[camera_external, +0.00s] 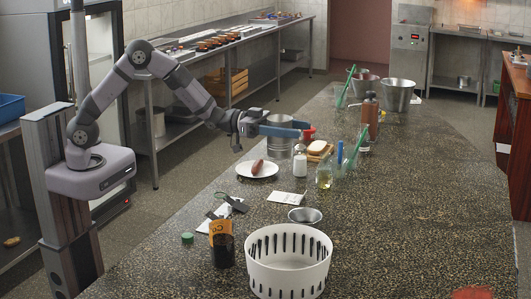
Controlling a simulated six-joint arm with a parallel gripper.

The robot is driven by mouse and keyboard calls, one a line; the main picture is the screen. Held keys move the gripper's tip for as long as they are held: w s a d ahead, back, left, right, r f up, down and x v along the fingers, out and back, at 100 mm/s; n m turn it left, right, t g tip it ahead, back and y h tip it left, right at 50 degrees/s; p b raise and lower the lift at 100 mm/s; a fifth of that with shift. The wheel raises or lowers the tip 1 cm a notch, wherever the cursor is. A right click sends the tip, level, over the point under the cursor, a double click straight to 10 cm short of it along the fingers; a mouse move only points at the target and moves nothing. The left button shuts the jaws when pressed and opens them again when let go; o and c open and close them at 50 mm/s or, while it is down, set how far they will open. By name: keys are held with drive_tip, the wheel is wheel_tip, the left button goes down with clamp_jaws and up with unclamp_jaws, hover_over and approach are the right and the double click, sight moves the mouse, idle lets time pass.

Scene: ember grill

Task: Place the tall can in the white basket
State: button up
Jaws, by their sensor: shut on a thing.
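The tall can is most likely the silver metal cylinder (279,147) at the end of my arm, upright and partly hidden behind the blue fingers. My gripper (289,129) is shut on it near its top. I cannot tell whether the can's bottom touches the counter. The white basket (289,277) is round with dark slots around its wall and stands at the front of the counter, nearer the camera than the can. My gripper is well behind the basket in the picture.
A white plate (244,172) with a sausage lies near the can. A white shaker (300,160), an oil bottle (324,177) and a small metal bowl (305,215) stand between gripper and basket. A black cup (223,251) is left of the basket.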

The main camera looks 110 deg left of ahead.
drive_tip(key=w+d+r+n+y+b, duration=0.2)
drive_tip(key=w+d+r+n+y, duration=0.3)
drive_tip(key=w+d, duration=0.8)
drive_tip(key=d+f+m+h+b, duration=0.2)
drive_tip(key=d+m, duration=0.1)
drive_tip(key=d, duration=2.5)
wheel_tip(320, 180, down, 10)
drive_tip(key=p, duration=0.2)
drive_tip(key=shift+w, duration=0.35)
drive_tip(key=shift+d, duration=0.1)
drive_tip(key=shift+f+b, duration=0.4)
drive_tip(key=shift+f, duration=0.15)
drive_tip(key=shift+f, duration=0.1)
